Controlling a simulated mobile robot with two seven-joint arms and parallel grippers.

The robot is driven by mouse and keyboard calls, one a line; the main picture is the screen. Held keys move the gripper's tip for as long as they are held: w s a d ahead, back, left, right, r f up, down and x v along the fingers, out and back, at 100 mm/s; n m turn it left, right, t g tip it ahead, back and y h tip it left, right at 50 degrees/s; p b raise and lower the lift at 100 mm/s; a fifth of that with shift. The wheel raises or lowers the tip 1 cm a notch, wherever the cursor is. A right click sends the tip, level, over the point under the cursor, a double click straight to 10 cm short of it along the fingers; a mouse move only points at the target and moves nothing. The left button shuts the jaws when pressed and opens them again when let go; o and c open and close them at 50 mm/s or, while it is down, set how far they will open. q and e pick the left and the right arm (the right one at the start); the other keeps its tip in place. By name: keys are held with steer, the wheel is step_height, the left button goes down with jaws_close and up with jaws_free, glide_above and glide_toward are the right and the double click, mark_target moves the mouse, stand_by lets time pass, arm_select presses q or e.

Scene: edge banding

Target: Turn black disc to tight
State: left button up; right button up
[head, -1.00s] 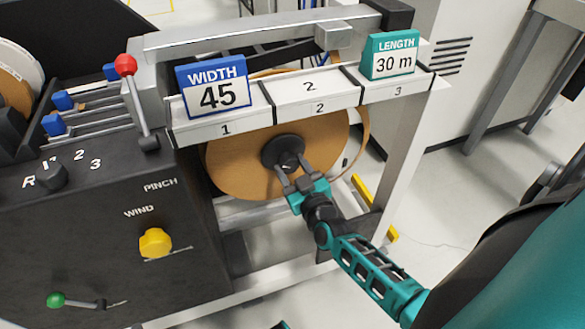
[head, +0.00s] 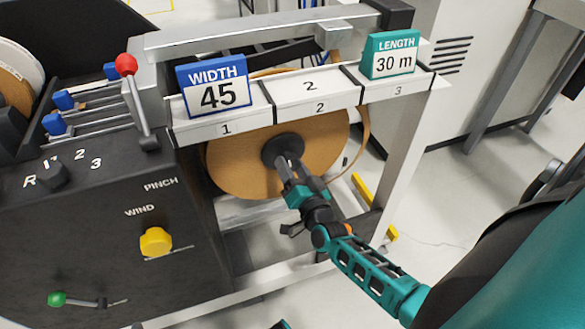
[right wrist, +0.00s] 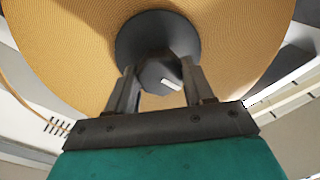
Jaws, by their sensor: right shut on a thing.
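The black disc (head: 275,149) sits at the centre of a tan roll of edge banding (head: 235,170) below the shelf. It also shows in the right wrist view (right wrist: 150,30), with a small knob with a pale mark (right wrist: 160,74) at its middle. My right gripper (head: 286,166) is shut on that knob, one finger on each side of it. In the right wrist view its fingertips (right wrist: 158,78) show against the knob. In the head view the gripper hides part of the disc's lower right.
The shelf above carries a blue WIDTH 45 sign (head: 214,85) and a teal LENGTH 30 m sign (head: 390,54). A dark panel with a yellow knob (head: 156,241), a red-topped lever (head: 126,65) and a green-tipped lever (head: 57,299) stands left. A grey leg (head: 397,170) stands right.

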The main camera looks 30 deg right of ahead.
steer(key=shift+m, duration=1.1)
steer(key=o, duration=1)
steer(key=p+v, duration=0.2)
steer(key=v, duration=1.1)
steer(key=shift+f, duration=0.1)
steer(key=shift+a, duration=0.15)
